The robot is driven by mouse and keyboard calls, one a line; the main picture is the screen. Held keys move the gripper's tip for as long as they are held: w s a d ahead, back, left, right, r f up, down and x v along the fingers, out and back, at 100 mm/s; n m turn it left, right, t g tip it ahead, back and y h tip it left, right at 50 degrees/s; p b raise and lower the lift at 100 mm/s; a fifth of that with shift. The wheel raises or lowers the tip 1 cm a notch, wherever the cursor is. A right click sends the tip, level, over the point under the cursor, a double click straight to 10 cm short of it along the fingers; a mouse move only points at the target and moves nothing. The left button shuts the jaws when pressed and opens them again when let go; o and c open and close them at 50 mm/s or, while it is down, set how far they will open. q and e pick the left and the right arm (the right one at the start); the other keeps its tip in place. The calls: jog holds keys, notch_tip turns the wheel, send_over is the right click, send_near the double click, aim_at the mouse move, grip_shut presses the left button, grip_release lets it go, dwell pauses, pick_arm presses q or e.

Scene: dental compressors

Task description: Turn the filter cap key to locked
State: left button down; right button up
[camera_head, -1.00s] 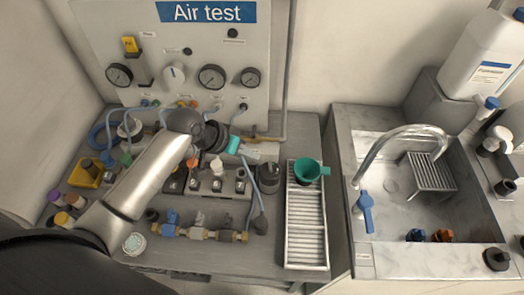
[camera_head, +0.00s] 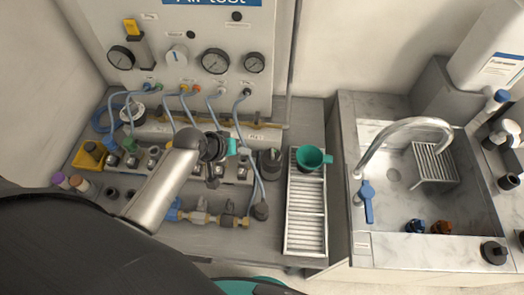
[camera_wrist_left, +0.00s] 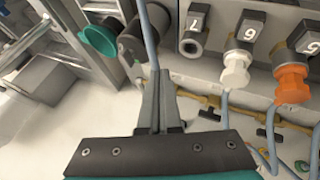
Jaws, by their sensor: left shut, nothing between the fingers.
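My left gripper (camera_head: 212,182) points down over the front of the row of ports on the bench. In the left wrist view its fingers (camera_wrist_left: 160,75) are together and empty, with a blue-grey hose close by. I cannot pick out the filter cap key or its locked mark for sure. A dark cylindrical fitting (camera_head: 269,166) stands right of the gripper. The wrist view shows a dark cylinder (camera_wrist_left: 146,38) beyond the fingertips, and numbered ports with a white knob (camera_wrist_left: 236,68) and an orange knob (camera_wrist_left: 291,82). My arm hides part of the port row.
A green funnel (camera_head: 312,158) sits over the slatted rack (camera_head: 305,215). Brass and blue fittings (camera_head: 203,216) lie at the bench front. Hoses (camera_head: 255,170) hang from the gauge panel (camera_head: 190,20). The sink (camera_head: 400,185) with its tap is on the right.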

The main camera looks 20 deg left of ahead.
aim_at(272, 154)
pick_arm(q)
jog(key=shift+w+d+f, duration=0.4)
jog(key=shift+w+d, duration=0.15)
jog(key=shift+d, duration=0.2)
jog(key=shift+w+d+f, duration=0.35)
jog(key=shift+w+d, duration=0.25)
jog(key=shift+d, duration=0.1)
jog(key=shift+w+d+f, duration=0.4)
jog(key=shift+w+d, duration=0.15)
jog(key=shift+d, duration=0.2)
